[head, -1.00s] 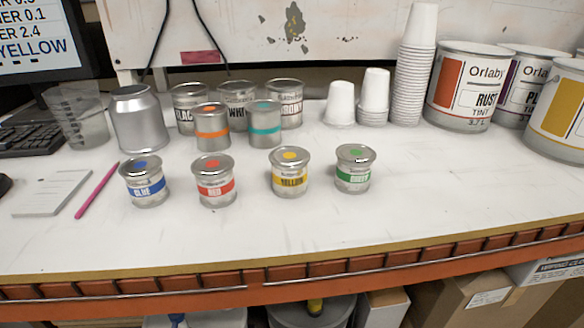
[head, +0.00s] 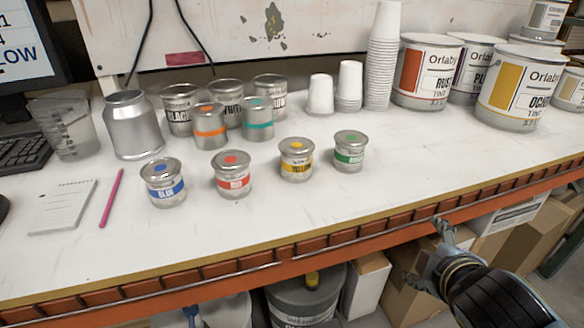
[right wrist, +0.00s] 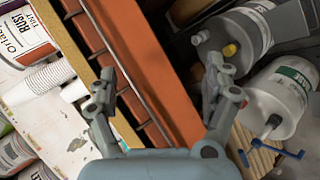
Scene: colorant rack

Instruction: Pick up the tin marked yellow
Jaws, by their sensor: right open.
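The small tin marked yellow (head: 297,171) stands upright on the white bench, with a yellow dot on its silver lid and a yellow label band. It stands between the red tin (head: 233,184) and the green tin (head: 349,157). My right gripper (head: 424,256) is open and empty, in front of the bench's front edge, to the right of the yellow tin and apart from it. In the right wrist view its two fingers (right wrist: 160,76) are spread over the orange edge rail. My left gripper is not in view.
The blue tin (head: 164,188) stands left of the red one. Orange-banded (head: 210,133) and teal-banded (head: 257,126) tins stand behind. White cup stacks (head: 383,60) and large Orlaby cans (head: 426,78) are further back. The bench front (head: 340,205) is clear. The orange rail (head: 300,252) runs along the edge.

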